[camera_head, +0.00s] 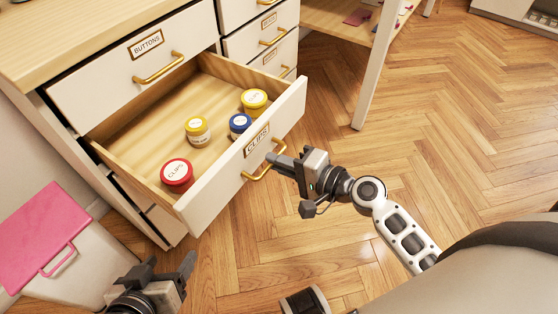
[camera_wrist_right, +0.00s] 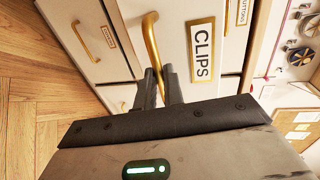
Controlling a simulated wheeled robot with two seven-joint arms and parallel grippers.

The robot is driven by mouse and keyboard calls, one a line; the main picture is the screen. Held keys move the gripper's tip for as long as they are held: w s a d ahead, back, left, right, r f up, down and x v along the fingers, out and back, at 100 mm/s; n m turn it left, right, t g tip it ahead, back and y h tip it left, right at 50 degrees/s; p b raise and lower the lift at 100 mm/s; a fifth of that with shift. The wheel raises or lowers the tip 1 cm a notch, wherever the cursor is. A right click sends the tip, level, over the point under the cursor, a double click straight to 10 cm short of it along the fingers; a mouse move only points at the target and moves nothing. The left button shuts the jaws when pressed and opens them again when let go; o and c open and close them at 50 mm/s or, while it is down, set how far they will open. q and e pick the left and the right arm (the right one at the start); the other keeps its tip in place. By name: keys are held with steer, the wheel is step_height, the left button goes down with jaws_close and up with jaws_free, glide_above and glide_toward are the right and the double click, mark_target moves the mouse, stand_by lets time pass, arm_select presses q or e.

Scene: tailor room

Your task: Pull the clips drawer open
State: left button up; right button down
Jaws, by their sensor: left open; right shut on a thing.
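The clips drawer (camera_head: 217,176) stands pulled out from the cabinet in the head view, with its front facing lower right. Its label reads CLIPS, and the label also shows in the right wrist view (camera_wrist_right: 202,51). Inside are a red-lidded jar (camera_head: 177,174), a blue-lidded jar (camera_head: 240,124) and two yellow-lidded jars (camera_head: 197,130). My right gripper (camera_head: 272,160) is shut on the brass handle (camera_wrist_right: 151,40) of this drawer. My left gripper (camera_head: 172,272) is open and empty at the bottom left, away from the drawer.
The closed BUTTONS drawer (camera_head: 140,75) is just above. More closed drawers (camera_head: 268,30) stand to its right. A pink-lidded box (camera_head: 45,235) is at the left near my left gripper. A white table leg (camera_head: 368,85) stands at the back. The wooden floor (camera_head: 450,130) at right is clear.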

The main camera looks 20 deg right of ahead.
steer(key=c, duration=1.5)
jaws_free()
arm_select(q)
steer(key=shift+d+r+t+b, duration=0.3)
steer(key=shift+r+t+b, duration=0.15)
steer(key=shift+b, duration=0.35)
arm_select(e)
steer(key=v, duration=1.6)
arm_select(q)
steer(key=shift+w+a, duration=0.1)
steer(key=shift+w, duration=0.15)
